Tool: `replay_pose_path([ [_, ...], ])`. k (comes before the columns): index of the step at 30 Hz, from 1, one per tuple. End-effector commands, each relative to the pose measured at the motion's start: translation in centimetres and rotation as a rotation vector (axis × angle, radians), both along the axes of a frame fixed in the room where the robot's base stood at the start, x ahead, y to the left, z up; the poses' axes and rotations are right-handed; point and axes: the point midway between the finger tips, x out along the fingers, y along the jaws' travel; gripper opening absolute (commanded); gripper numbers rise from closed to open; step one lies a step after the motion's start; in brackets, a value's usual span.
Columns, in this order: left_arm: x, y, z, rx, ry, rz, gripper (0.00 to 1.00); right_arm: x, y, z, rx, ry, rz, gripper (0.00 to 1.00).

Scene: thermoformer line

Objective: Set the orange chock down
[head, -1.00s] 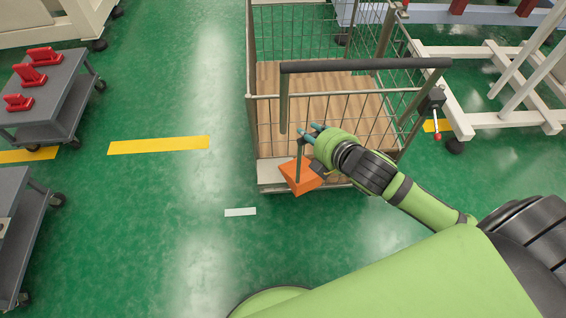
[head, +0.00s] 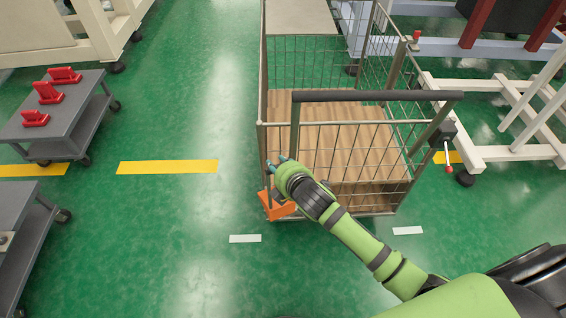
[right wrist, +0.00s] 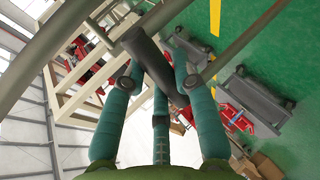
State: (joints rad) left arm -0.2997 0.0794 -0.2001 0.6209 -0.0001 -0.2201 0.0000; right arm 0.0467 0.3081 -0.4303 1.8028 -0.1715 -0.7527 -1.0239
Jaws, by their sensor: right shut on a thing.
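The orange chock (head: 278,205) is at the front left corner of the wire cart (head: 348,110). It covers that corner in the head view, and I cannot tell whether it touches the floor. My right gripper (head: 281,165) is shut on the chock, its teal fingers at the chock's upper part. In the right wrist view, the fingers (right wrist: 160,75) close around a dark rounded bar, which seems to be the chock's handle. The orange body is not visible there. My left gripper is not in view.
The cart has mesh sides, a wooden deck and a dark push handle (head: 378,96). Green floor left of it is clear, with a yellow stripe (head: 168,167) and a white mark (head: 245,239). A grey trolley (head: 82,125) carries red clamps. A white frame (head: 510,100) stands right.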

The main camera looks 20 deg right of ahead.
Motion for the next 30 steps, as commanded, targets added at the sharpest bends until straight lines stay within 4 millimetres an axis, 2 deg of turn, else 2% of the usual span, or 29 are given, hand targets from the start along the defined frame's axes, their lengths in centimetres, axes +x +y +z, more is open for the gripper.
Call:
replay_pose_path([
  [6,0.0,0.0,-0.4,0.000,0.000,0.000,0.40,0.1,0.0,-2.1,0.003,-0.009,0.001,0.00],
  [13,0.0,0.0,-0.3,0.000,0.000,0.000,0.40,0.1,0.1,-2.2,0.003,-0.010,0.002,0.00],
  [14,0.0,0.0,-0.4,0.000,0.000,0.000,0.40,-0.1,0.0,-2.7,0.001,0.003,0.000,0.32],
  [15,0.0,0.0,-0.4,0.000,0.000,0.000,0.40,-0.1,0.0,-2.8,0.001,0.003,0.000,0.48],
  [16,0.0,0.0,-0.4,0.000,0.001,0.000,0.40,-0.1,0.0,-2.7,0.001,0.003,0.000,0.52],
  [26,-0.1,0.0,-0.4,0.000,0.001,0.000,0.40,-0.2,0.0,-2.7,0.000,0.003,0.000,0.52],
  [30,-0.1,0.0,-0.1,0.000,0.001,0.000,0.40,-1.1,-0.2,-2.1,0.000,0.003,0.000,0.52],
])
